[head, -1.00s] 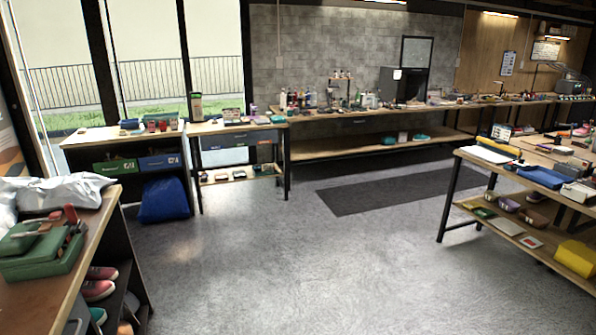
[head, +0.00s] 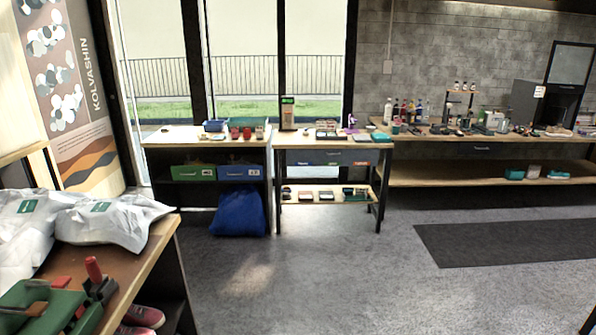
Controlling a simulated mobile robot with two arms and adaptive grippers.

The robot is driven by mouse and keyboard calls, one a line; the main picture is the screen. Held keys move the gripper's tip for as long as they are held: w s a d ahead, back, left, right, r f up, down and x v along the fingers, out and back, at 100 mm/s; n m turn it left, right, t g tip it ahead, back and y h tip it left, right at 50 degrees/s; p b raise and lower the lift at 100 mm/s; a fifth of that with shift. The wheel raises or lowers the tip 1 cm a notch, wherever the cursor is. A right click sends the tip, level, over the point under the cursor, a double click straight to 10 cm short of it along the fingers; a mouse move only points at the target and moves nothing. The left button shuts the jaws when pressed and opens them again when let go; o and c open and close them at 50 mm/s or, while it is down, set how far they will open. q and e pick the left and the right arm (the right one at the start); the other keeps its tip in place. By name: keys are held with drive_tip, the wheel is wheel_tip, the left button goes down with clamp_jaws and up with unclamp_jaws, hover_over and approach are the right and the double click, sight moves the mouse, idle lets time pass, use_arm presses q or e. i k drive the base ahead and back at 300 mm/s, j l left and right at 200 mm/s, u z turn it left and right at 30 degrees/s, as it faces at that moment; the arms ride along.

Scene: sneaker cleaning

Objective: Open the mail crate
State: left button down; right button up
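A green crate (head: 193,173) and a blue crate (head: 241,172) sit side by side in the upper compartment of a dark shelf unit across the room. Each has a handle slot and a small label on its front. The labels are too small to read, so I cannot tell which is the mail crate. Whether their tops are open or covered is hidden by the shelf top above them. Neither of my grippers shows in the head view.
A blue bag (head: 239,212) sits below the crates. A small table (head: 330,146) adjoins on the right. Grey floor (head: 300,285) is open ahead.

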sight(296, 158)
drive_tip(key=i, duration=2.25)
drive_tip(key=i+j, duration=0.1)
drive_tip(key=i, duration=0.45)
drive_tip(key=i+z, duration=0.15)
drive_tip(key=i, duration=0.45)
drive_tip(key=i+j, duration=0.2)
drive_tip(key=i, duration=0.35)
drive_tip(key=i+j+z, duration=0.1)
drive_tip(key=i, duration=0.45)
